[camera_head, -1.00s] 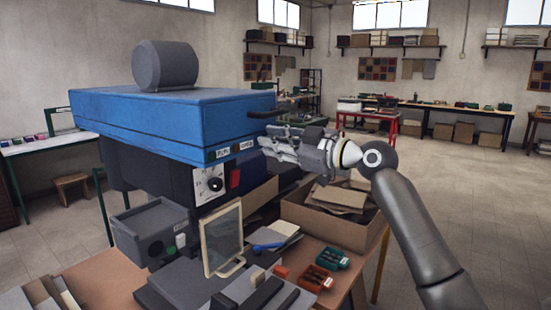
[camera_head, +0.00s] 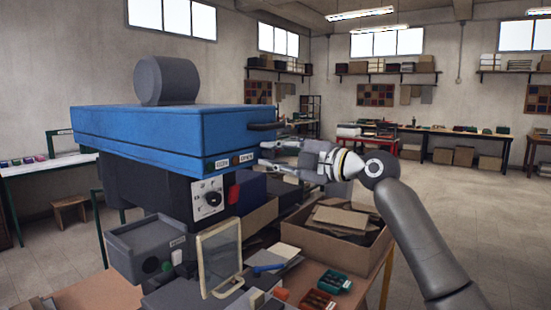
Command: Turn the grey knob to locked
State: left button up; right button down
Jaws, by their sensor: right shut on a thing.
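A blue machine head (camera_head: 150,135) with a dark lower body stands at the left. Two small labels sit at its front lower right corner, too small to read surely. My right gripper (camera_head: 266,157) is at that corner, one finger above the other, shut on what appears to be the grey knob. The knob is mostly hidden by the fingers, so its setting cannot be read. A separate dial (camera_head: 212,198) with a white scale is on the dark panel below, apart from the gripper. My left gripper is not in view.
A large grey cylinder (camera_head: 166,80) lies on the machine head, and a black handle (camera_head: 264,126) juts out just above my gripper. A cardboard box (camera_head: 337,250), a framed panel (camera_head: 219,258) and small trays crowd the bench below. Open floor lies at the right.

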jog(key=shift+f+n, duration=0.1)
jog(key=shift+n, duration=0.3)
jog(key=c, duration=1.3)
grip_release()
jog(key=shift+o, duration=0.2)
jog(key=v, duration=1.2)
